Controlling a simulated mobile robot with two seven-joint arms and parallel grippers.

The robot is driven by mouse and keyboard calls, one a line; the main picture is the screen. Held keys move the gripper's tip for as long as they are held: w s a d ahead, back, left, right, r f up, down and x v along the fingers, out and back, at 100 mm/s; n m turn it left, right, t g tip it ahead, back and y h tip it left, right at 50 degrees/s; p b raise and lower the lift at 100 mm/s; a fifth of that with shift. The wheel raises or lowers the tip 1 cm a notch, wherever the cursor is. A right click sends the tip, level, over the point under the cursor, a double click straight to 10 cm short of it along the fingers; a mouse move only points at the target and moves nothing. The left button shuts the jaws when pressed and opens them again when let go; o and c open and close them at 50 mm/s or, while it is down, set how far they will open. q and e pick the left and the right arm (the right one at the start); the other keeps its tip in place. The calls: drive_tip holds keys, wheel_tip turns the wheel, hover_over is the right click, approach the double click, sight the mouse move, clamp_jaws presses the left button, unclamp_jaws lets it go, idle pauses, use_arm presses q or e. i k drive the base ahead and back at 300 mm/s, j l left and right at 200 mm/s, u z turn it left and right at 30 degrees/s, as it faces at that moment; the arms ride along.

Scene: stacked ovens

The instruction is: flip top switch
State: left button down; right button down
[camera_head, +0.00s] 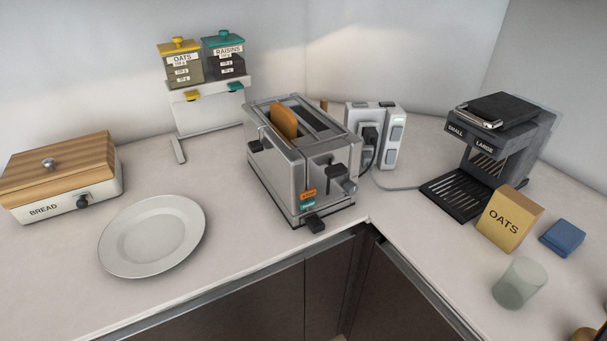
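A white socket block (388,150) stands upright on the counter behind and right of the toaster. Its right face carries an upper rocker switch (398,121) with a pale greenish tint and a lower light-coloured switch (391,156). I cannot tell which way either switch is tipped. A black plug (369,136) sits in the block's left face, and a cord runs down from it. Neither of my grippers is clearly visible.
A steel toaster (300,165) with bread stands left of the block. A dark coffee machine (495,150), an oats box (509,218), a blue packet (562,237) and a glass (519,283) are right. A plate (152,236) and a bread box (62,175) are left.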

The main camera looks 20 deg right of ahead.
sight(396, 133)
drive_tip(key=z, duration=1.25)
